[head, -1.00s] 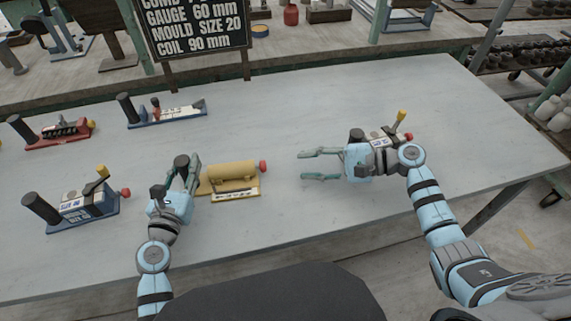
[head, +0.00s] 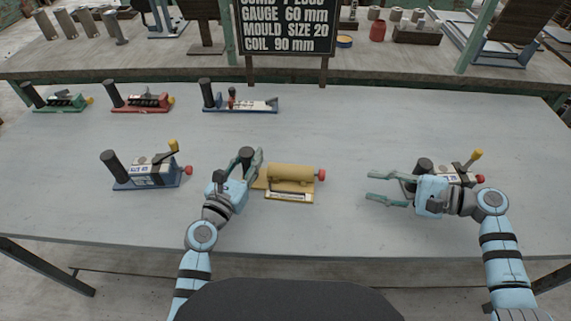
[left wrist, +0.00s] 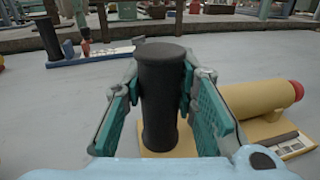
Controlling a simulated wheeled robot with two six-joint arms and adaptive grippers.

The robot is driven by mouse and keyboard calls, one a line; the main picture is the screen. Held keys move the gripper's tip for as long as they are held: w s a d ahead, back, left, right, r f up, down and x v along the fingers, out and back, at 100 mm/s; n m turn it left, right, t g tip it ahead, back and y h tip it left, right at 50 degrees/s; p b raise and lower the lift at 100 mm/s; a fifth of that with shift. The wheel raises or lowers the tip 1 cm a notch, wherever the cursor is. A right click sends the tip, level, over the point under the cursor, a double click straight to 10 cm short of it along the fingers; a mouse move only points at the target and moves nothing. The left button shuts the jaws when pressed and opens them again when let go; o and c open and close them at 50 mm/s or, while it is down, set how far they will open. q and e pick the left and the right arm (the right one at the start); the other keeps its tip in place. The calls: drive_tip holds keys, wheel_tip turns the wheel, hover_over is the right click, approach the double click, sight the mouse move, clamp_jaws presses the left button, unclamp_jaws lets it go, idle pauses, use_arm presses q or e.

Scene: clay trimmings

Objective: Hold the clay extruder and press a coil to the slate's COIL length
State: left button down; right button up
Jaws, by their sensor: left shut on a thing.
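The yellow device with a thick barrel, which looks like the clay extruder (head: 290,172), lies on the table in front of me. It has a red end piece at its right and a pale scale strip along its front. My left gripper (head: 246,160) is shut around its upright black handle, which fills the middle of the left wrist view (left wrist: 163,95). My right gripper (head: 372,187) is open and empty, its fingers pointing left, apart from the extruder's red end. The slate (head: 290,38) reads "COIL 90 mm", below "MOULD SIZE 20" and "GAUGE 60 mm".
A blue device with a yellow lever (head: 150,172) stands at left. Green (head: 62,103), red (head: 142,104) and blue (head: 242,105) devices stand along the back. Another lever device (head: 462,178) is partly hidden behind my right gripper. The table's middle right is clear.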

use_arm(q)
drive_tip(key=c, duration=1.2)
unclamp_jaws()
